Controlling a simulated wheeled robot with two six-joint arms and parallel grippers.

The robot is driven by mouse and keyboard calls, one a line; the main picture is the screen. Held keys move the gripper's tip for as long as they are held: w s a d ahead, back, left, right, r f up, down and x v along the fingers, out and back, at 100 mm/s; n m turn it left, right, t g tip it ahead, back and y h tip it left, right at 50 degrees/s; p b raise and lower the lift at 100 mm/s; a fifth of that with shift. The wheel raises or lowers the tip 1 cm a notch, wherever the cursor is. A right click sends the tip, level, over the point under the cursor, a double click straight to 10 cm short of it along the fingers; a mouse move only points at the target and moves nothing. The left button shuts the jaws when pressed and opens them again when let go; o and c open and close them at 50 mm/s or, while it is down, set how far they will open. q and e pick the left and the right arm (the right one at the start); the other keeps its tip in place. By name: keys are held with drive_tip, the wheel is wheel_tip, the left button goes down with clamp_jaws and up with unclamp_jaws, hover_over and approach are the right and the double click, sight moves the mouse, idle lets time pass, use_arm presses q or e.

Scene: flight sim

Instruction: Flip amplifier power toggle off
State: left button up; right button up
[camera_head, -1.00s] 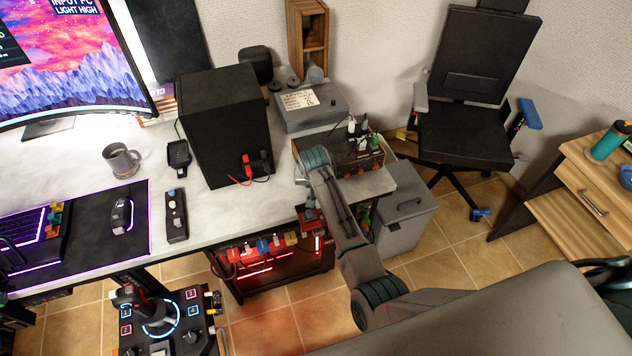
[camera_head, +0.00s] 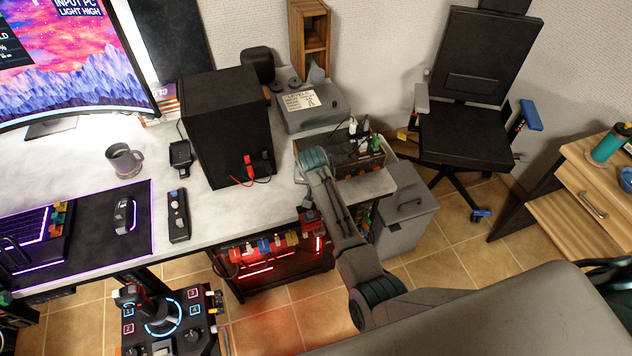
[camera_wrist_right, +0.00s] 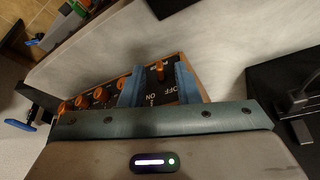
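The amplifier (camera_head: 366,163), a wood-sided box with a dark panel and orange knobs, stands at the right end of the desk, partly covered by my right arm. In the right wrist view, the amplifier panel (camera_wrist_right: 111,104) shows an orange toggle (camera_wrist_right: 160,71) with ON and OFF lettering near it. My right gripper (camera_wrist_right: 157,76) is open, with its two blue fingers on either side of the toggle. I cannot tell if either finger touches it. In the head view the right fingertips are hidden by my arm. My left gripper is not in view.
A black speaker (camera_head: 228,125) stands left of the amplifier, with a grey box (camera_head: 311,112) behind. Cables and small plugs stick up at the amplifier's back. A grey bin (camera_head: 408,215) and an office chair (camera_head: 466,134) are to the right. A mug (camera_head: 124,161) stands on the left.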

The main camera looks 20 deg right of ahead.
drive_tip(key=p+v, duration=0.7)
drive_tip(key=v, duration=0.3)
drive_tip(key=shift+s+r, duration=0.1)
idle(0.3)
